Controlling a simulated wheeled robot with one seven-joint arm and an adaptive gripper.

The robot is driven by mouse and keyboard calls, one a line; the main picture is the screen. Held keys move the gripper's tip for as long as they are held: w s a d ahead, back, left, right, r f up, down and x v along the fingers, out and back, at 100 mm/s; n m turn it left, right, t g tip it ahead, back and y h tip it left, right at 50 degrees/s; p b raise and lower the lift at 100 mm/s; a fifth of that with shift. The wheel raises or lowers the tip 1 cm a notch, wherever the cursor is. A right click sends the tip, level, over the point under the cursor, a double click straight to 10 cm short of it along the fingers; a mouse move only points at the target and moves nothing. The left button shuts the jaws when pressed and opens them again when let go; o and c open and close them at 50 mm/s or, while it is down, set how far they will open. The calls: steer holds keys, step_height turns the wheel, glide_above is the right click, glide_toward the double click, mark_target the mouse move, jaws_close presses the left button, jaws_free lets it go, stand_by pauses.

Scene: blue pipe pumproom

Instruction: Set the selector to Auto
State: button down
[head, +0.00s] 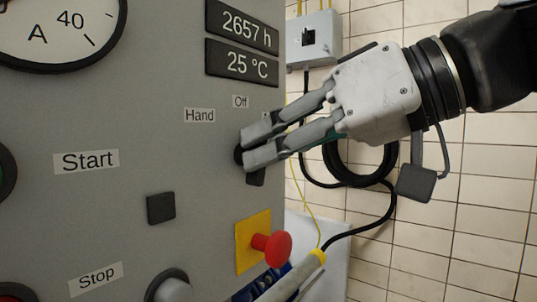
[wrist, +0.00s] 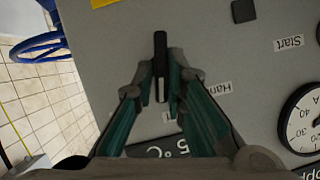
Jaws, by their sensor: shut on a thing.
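The selector (head: 256,178) is a black knob on the grey panel, right of the Hand label (head: 199,115) and below the Off label (head: 240,101). My gripper (head: 254,147) covers most of it in the head view. In the wrist view my gripper (wrist: 161,75) is shut on the selector's handle (wrist: 160,48), one finger on each side. The handle's white mark (wrist: 161,90) points towards a partly hidden label (wrist: 168,117), seemingly Off. No Auto label can be read; the fingers cover the area right of Off in the head view.
A red mushroom button (head: 273,248) on a yellow plate sticks out below the selector. A black square (head: 161,208) and the Start label (head: 86,161) are to the left. A grey wall box (head: 314,38) and coiled black cable (head: 360,178) are behind my gripper.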

steer(key=m+y+b, duration=0.1)
steer(key=m, duration=0.1)
steer(key=m+g+y+b, duration=0.1)
steer(key=m+b, duration=0.1)
steer(key=shift+w+d+f+g, duration=0.1)
steer(key=shift+w+f+g, duration=0.1)
steer(key=shift+g, duration=0.1)
stand_by(0.4)
steer(key=c, duration=1.7)
jaws_free()
steer(key=shift+d+r, duration=0.1)
steer(key=v, duration=1.1)
steer(key=shift+s+d, duration=0.15)
steer(key=shift+d, duration=0.25)
